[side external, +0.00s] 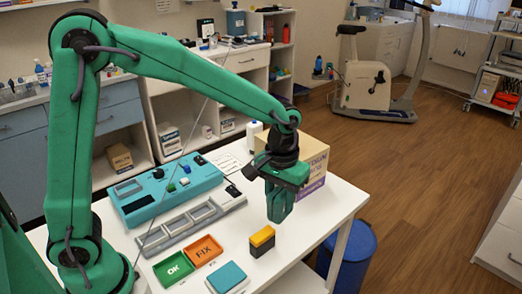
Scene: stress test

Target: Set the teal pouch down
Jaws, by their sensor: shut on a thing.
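My gripper (282,186) points down above the right part of the white table, in front of the cardboard box. It is shut on the teal pouch (280,208), a dark green-teal shape hanging at the fingers. The pouch is close in colour to my gripper, so its outline is hard to make out. Its lower end is above the table, behind and to the right of a yellow and black block (262,240).
A green OK tray (173,268), an orange FIX tray (203,250) and a teal-topped pad (228,277) lie at the front. A grey divided tray (190,225) and a teal panel (165,190) lie behind. A cardboard box (312,165) stands at the back right. A blue bin (357,250) stands beyond the right edge.

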